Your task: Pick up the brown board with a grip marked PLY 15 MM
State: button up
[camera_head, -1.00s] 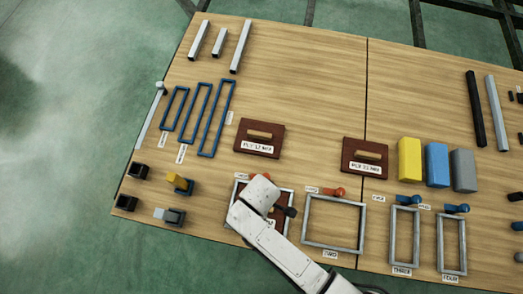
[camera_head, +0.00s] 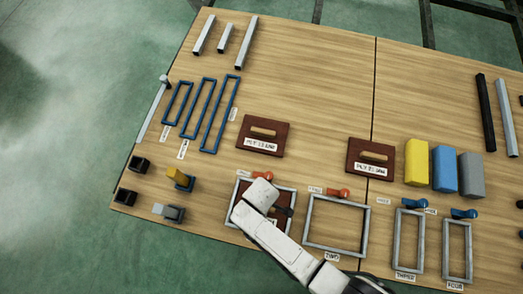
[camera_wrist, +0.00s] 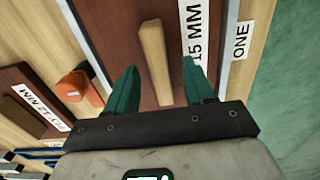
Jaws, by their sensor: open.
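The brown board marked 15 MM (camera_wrist: 120,45) lies inside the grey metal frame labelled ONE (camera_head: 236,207). In the wrist view it has a pale wooden grip (camera_wrist: 155,60) and a white label ending in "15 MM" (camera_wrist: 195,30); the start of the label is cut off. My gripper (camera_wrist: 159,84) is open, with its green fingers to either side of the grip in the picture. I cannot tell how far the fingertips are above the board. In the head view my arm hides much of this board, and only a part shows (camera_head: 275,212).
Two other brown boards with grips lie behind, one at the left (camera_head: 278,150) and one at the right (camera_head: 357,151). A red-orange toggle (camera_head: 262,176) sits beside the frame. Frame TWO (camera_head: 364,225) is to the right. The table's back middle is clear.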

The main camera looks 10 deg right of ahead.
jog(key=shift+c, duration=0.3)
grip_shut()
dwell(1.0)
